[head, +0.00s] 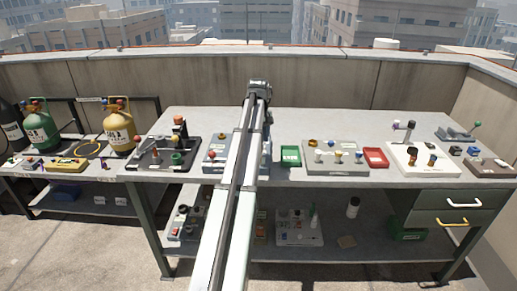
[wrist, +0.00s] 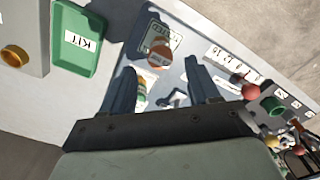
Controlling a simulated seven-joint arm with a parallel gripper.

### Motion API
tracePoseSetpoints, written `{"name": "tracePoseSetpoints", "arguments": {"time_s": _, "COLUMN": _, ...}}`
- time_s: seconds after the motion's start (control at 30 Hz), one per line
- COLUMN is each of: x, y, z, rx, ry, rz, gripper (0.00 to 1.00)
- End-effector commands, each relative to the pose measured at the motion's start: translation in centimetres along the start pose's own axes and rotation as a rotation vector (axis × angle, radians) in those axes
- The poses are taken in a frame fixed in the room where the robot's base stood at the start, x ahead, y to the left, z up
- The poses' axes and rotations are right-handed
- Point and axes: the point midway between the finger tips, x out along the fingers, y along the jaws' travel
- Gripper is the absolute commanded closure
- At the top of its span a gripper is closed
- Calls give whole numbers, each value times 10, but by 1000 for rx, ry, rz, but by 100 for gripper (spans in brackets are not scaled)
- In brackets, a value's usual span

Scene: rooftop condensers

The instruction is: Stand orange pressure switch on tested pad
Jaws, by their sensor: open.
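In the wrist view, an orange-brown round-topped piece (wrist: 158,53), which looks like the orange pressure switch, is at the dark green pad (wrist: 150,28) lettered TESTED. It seems to stand on the pad, but its base is hard to see. My gripper (wrist: 160,68) is open, one finger on each side of the view below the piece, and no contact shows. In the head view my arm covers the pad and most of this blue-grey board (head: 215,143); my fingers cannot be made out there.
A green KIT tray (wrist: 80,40) lies left of the fingers. A red knob (wrist: 250,91) and a green ring-shaped part (wrist: 272,105) are to the right. On the bench are a grey board (head: 335,170) with several small parts, a red tray (head: 376,157) and a white board (head: 425,170).

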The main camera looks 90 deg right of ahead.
Motion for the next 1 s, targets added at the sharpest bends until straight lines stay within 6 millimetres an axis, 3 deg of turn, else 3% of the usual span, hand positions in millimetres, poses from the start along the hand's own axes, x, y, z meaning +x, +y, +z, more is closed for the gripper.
{"name": "tracePoseSetpoints", "arguments": {"time_s": 0.1, "x": -20, "y": 1, "z": -1, "rx": 0, "ry": 0, "rz": 1, "gripper": 39}}
{"name": "tracePoseSetpoints", "arguments": {"time_s": 0.33, "x": -41, "y": 0, "z": 0, "rx": 0, "ry": -1, "rz": 0, "gripper": 39}}
{"name": "tracePoseSetpoints", "arguments": {"time_s": 1.0, "x": -46, "y": 0, "z": 0, "rx": 0, "ry": -1, "rz": 0, "gripper": 39}}
